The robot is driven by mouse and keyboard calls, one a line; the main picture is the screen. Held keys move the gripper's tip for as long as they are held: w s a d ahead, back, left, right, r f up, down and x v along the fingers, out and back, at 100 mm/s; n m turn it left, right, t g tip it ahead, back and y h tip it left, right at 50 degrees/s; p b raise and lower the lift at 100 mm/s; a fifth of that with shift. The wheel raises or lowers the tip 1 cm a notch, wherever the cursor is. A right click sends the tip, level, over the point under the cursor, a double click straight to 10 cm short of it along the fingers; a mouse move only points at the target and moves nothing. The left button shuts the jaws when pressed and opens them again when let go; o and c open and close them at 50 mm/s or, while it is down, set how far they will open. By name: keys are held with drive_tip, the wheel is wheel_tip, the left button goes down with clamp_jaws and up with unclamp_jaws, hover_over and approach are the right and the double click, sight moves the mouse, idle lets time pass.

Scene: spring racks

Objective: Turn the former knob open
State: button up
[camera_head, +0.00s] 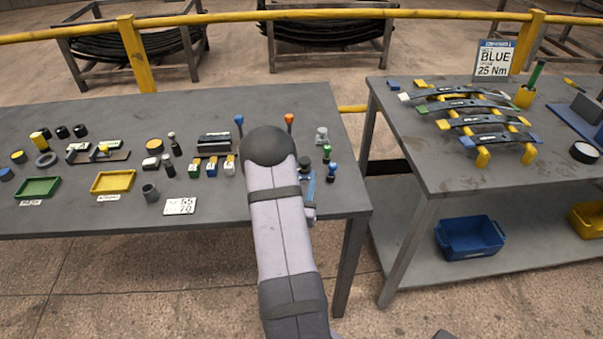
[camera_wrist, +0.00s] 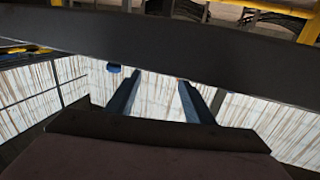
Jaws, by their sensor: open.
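My gripper (camera_wrist: 160,84) shows in the wrist view as two dark blue fingers spread apart, with nothing between them. In the head view my arm reaches over the left table and hides most of the gripper. I cannot tell for sure which part is the former knob. A small yellow knob (camera_head: 103,148) sits on a dark flat fixture (camera_head: 119,156) on the left table, well left of my arm. A blue-topped lever (camera_head: 239,120) and an orange-topped lever (camera_head: 289,118) stand behind my arm. A blue piece (camera_wrist: 113,68) shows beside the left finger in the wrist view.
The left table (camera_head: 230,209) also carries a green tray (camera_head: 38,187), a yellow tray (camera_head: 113,181), a number card (camera_head: 180,206) and several small parts. The right table (camera_head: 430,175) holds leaf springs (camera_head: 465,104) on yellow supports. A gap separates the tables.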

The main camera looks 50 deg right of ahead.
drive_tip(key=shift+v, duration=0.95)
drive_tip(key=shift+o, duration=0.3)
drive_tip(key=shift+r, duration=0.1)
